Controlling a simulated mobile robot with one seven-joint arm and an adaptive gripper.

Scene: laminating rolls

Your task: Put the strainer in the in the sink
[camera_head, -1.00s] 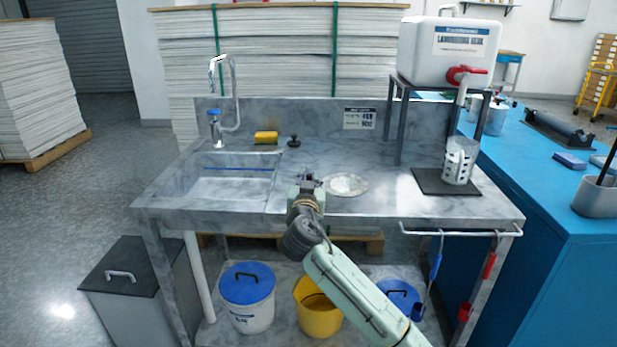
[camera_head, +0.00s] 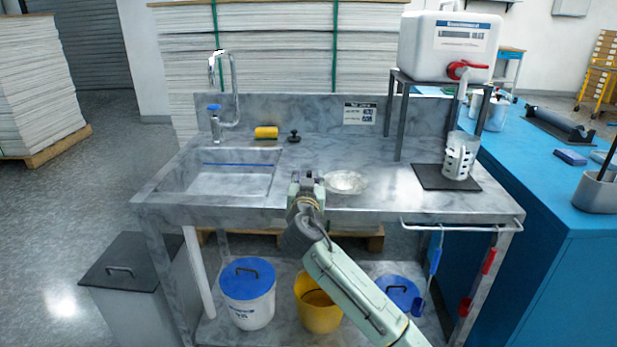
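A shallow, round, pale dish-like piece (camera_head: 345,181), which may be the strainer, lies on the grey marbled counter just right of my gripper. A white perforated cup (camera_head: 459,160) stands on a dark mat at the counter's right; I cannot tell for certain which of the two is the strainer. The sink (camera_head: 228,182) is a rectangular basin at the counter's left, with no object visible in it. My gripper (camera_head: 307,177) is over the counter's front part, between the sink and the round piece. Its fingers are small and partly hidden by my wrist.
A tap (camera_head: 214,122) with a blue knob stands behind the sink. A yellow sponge (camera_head: 266,132) and a dark stopper (camera_head: 294,136) lie at the back. A metal stand (camera_head: 399,120) with a white tank (camera_head: 450,48) occupies the back right. Central counter space is clear.

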